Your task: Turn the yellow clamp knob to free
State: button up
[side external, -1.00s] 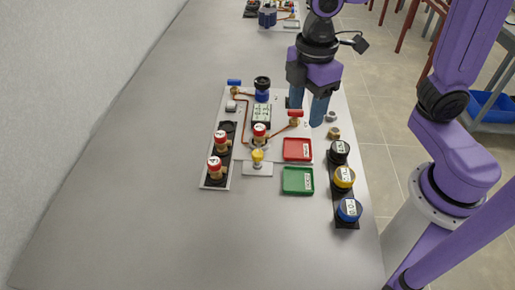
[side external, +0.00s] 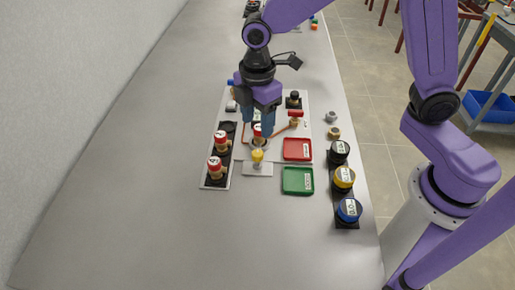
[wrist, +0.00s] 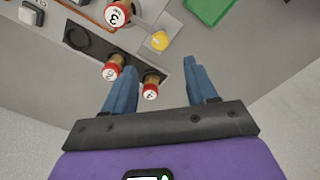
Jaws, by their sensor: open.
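The yellow clamp knob (side external: 257,155) stands on a small light block at the near edge of the white board. It also shows in the wrist view (wrist: 160,41), beyond my fingertips. My gripper (side external: 260,130) is open and empty, with its blue fingers pointing down over the board behind the knob. A red-capped cartridge marked 3 (side external: 258,129) appears between the fingers in the side view and is partly hidden by them. In the wrist view this cartridge (wrist: 117,13) lies beyond the fingertips. The knob is apart from the fingers.
Two red-capped cartridges (side external: 220,140) (side external: 214,166) stand in a black rack at left. Red (side external: 297,149) and green (side external: 297,181) trays lie right of the knob. Several labelled round jars (side external: 344,178) stand farther right. The table's left and near areas are clear.

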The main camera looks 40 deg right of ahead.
aim_at(257, 153)
notch_tip(257, 153, down, 10)
jog(key=shift+f, duration=0.1)
dwell(0.4)
jog(key=c, duration=1.1)
jog(key=shift+o, duration=0.2)
